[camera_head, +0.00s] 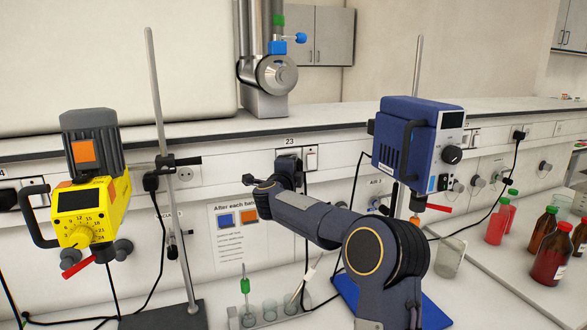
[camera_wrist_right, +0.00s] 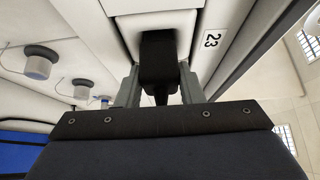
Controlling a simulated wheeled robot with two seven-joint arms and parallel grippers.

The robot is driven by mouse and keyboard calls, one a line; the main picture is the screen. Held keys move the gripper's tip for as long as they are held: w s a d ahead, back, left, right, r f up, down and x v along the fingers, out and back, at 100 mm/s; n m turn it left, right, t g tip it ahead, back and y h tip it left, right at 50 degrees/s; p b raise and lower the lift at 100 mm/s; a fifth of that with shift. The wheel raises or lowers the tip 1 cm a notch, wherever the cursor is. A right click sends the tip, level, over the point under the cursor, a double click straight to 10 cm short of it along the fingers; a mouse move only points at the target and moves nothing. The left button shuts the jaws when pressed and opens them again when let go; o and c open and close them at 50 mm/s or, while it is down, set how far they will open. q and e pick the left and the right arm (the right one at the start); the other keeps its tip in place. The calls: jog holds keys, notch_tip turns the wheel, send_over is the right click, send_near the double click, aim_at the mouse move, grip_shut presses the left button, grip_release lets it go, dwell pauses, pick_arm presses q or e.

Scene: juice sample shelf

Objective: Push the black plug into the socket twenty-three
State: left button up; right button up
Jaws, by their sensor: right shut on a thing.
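The black plug (camera_wrist_right: 158,62) is between the two fingers of my right gripper (camera_wrist_right: 158,84), which is shut on it. The plug's front is at the white socket twenty-three (camera_wrist_right: 122,6), beside the label "23" (camera_wrist_right: 213,40). I cannot tell how deep it sits. In the head view, my right arm reaches to the wall panel under the label "23" (camera_head: 290,142). The wrist hides most of the plug and socket there; a white switch (camera_head: 311,159) shows just right of them. My left gripper is in neither view.
A blue stirrer motor (camera_head: 408,140) on a stand is close to the right of my arm. A yellow stirrer (camera_head: 88,205) stands at the left. A tube rack (camera_head: 268,318) is below my arm. Red and brown bottles (camera_head: 551,255) stand at the right.

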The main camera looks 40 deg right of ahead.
jog(key=shift+w, duration=0.3)
dwell(0.5)
jog(key=o, duration=1.2)
jog(key=shift+o, duration=0.2)
jog(key=shift+d, duration=0.1)
